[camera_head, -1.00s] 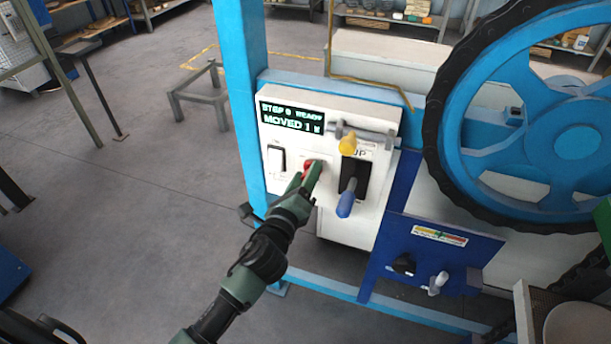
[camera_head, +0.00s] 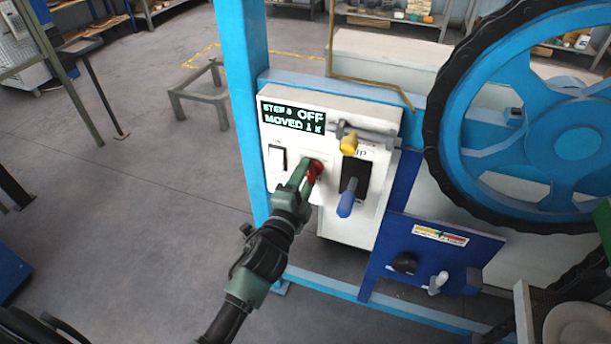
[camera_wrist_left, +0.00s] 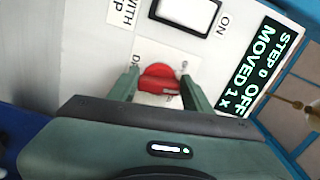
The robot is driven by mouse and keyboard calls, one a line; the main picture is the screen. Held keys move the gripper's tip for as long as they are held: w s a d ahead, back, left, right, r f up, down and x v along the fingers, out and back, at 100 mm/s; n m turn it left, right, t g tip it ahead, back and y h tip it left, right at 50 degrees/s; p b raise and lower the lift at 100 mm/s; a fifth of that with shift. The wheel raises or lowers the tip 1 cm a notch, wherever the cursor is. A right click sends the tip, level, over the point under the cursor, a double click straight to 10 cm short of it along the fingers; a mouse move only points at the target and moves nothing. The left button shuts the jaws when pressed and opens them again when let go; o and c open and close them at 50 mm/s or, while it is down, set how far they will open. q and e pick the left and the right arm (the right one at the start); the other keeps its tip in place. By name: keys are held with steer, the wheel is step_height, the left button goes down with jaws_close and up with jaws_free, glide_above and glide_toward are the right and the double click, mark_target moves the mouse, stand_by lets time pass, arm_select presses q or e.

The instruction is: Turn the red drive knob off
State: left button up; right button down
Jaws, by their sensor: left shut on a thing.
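The red drive knob (camera_head: 315,168) is on the white control box (camera_head: 340,112). In the left wrist view the knob (camera_wrist_left: 160,78) sits between the two green fingers of my left gripper (camera_wrist_left: 162,84), which is shut on it. In the head view my left gripper (camera_head: 303,178) reaches the knob from below left and partly hides it. The display (camera_head: 292,116) reads "STEP 0 OFF" and "MOVED 1 x".
A white rocker switch (camera_head: 277,158) is left of the knob. A blue-handled lever (camera_head: 346,204) and a yellow-tipped latch (camera_head: 349,144) are close on its right. A large blue wheel (camera_head: 578,135) stands farther right. A blue panel (camera_head: 430,255) is below.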

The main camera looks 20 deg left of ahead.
arm_select(q)
steer(key=shift+d+f+n+p, duration=0.15)
steer(key=shift+n+p, duration=0.25)
steer(key=shift+n, duration=1.35)
steer(key=shift+a+f+n+p, duration=0.1)
steer(key=shift+n+p, duration=0.25)
steer(key=shift+n, duration=1.4)
steer(key=o, duration=1.4)
steer(key=shift+c, duration=0.2)
steer(key=s+b, duration=0.1)
steer(key=s, duration=0.7)
steer(key=shift+w+f, duration=0.1)
